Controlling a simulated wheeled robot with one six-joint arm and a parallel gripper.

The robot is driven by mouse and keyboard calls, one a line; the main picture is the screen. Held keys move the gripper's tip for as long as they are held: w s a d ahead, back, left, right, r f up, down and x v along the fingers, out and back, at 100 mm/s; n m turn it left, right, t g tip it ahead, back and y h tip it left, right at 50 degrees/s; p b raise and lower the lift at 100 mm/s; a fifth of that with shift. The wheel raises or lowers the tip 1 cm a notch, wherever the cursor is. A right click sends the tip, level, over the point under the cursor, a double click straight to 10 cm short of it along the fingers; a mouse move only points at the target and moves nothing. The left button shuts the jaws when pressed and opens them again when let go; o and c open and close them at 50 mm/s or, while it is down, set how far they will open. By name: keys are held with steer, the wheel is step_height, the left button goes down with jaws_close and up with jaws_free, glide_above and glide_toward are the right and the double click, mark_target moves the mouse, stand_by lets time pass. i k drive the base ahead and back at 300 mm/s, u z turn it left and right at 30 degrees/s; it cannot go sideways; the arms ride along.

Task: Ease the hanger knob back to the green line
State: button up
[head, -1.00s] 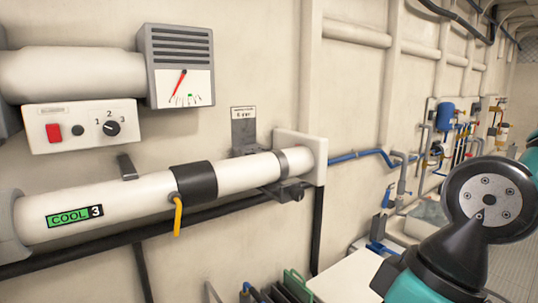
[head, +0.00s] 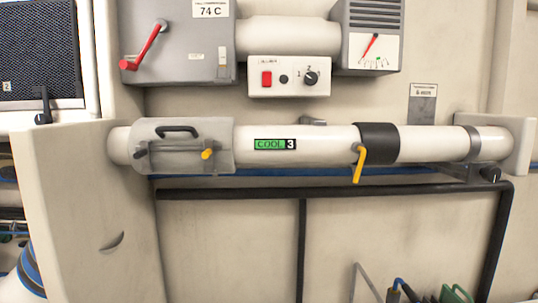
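A small black knob (head: 489,173) sits on a dark bracket under the right end of the white pipe (head: 330,143); it looks like the hanger knob. A grey clamp band (head: 474,143) goes around the pipe above the bracket. A grey plate with a small label (head: 423,103) is on the wall above; its text is too small to read. No green line shows on the knob. A dial gauge (head: 371,50) at the upper right has a red needle and a small green mark at its lower edge; the needle points up and right, away from the mark. My gripper is not in view.
A grey box with a red crank (head: 181,68) and a switch panel (head: 289,77) are above the pipe. A clear cover with a yellow knob (head: 182,144) and a black collar with a yellow lever (head: 377,144) are on the pipe. A black rail (head: 330,190) runs below.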

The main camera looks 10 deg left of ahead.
mark_target(490, 173)
steer(key=u, duration=1.2)
steer(key=k, duration=0.35)
steer(key=z, duration=0.7)
